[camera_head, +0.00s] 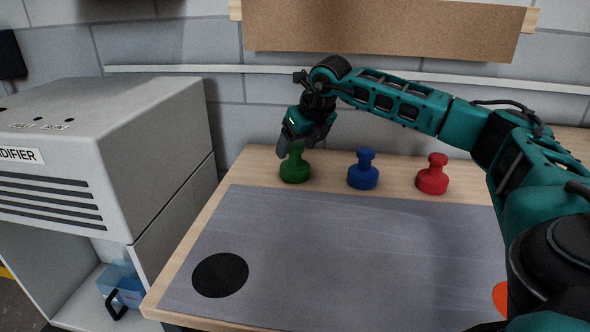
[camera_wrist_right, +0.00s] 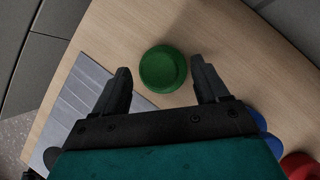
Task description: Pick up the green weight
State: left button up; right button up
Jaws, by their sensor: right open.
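The green weight (camera_head: 295,170) stands upright on the wooden table at the left end of a row of weights. My right gripper (camera_head: 296,148) is just above it and hides part of its knob in the head view. In the right wrist view the green weight (camera_wrist_right: 163,69) shows from above, between and slightly beyond the two fingertips. The right gripper (camera_wrist_right: 162,78) is open, with a finger on each side and visible gaps to the weight. My left gripper is not in view.
A blue weight (camera_head: 363,170) and a red weight (camera_head: 432,175) stand to the right. A grey mat (camera_head: 340,255) with a black disc (camera_head: 220,275) covers the table's front. A grey dehumidifier (camera_head: 100,150) stands at left. A wall-mounted brown board (camera_head: 385,30) hangs behind.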

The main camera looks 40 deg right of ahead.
jog(key=shift+x, duration=1.2)
grip_shut()
jog(key=shift+r, duration=0.2)
